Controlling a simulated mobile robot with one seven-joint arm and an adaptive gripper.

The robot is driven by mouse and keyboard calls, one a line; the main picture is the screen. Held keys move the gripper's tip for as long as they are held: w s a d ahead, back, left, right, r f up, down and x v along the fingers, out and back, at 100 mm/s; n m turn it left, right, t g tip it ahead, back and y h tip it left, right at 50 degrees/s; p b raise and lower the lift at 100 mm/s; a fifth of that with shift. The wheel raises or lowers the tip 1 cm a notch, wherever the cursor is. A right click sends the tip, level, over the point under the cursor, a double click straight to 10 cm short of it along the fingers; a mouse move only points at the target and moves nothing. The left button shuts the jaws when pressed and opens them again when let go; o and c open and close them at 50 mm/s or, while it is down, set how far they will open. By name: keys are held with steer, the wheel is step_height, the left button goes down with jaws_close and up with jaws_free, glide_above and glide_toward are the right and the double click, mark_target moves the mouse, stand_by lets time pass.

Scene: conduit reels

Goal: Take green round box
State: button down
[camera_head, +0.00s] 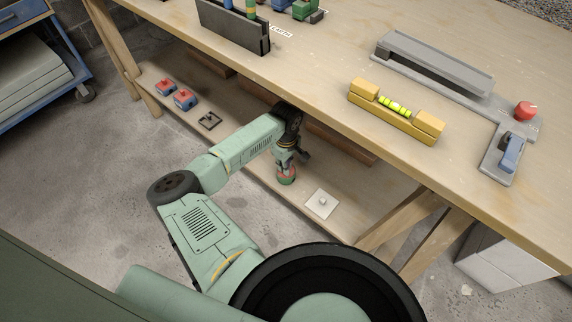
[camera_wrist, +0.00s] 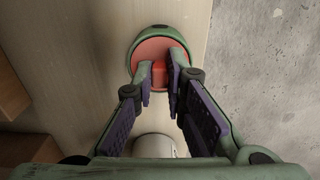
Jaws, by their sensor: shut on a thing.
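The green round box (camera_head: 287,181) is on the lower shelf (camera_head: 255,165) of the workbench, below my gripper (camera_head: 287,163). In the wrist view the round box (camera_wrist: 136,52) shows a green rim and a red top with a raised red block in the middle. My gripper (camera_wrist: 161,80) has its two fingers on either side of that red block and is shut on it. The box's underside is hidden, so I cannot tell whether it touches the shelf.
A white square plate with a small knob (camera_head: 322,203) lies right of the box. Two red-and-blue boxes (camera_head: 175,92) and a black square piece (camera_head: 210,120) lie further left on the shelf. The benchtop overhangs above, holding a yellow level (camera_head: 395,110). A slanted wooden leg (camera_head: 405,220) stands to the right.

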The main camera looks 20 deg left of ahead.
steer(key=shift+r+p, duration=0.7)
steer(key=shift+r, duration=0.25)
stand_by(0.6)
steer(key=shift+r+p, duration=1.4)
steer(key=shift+r, duration=0.6)
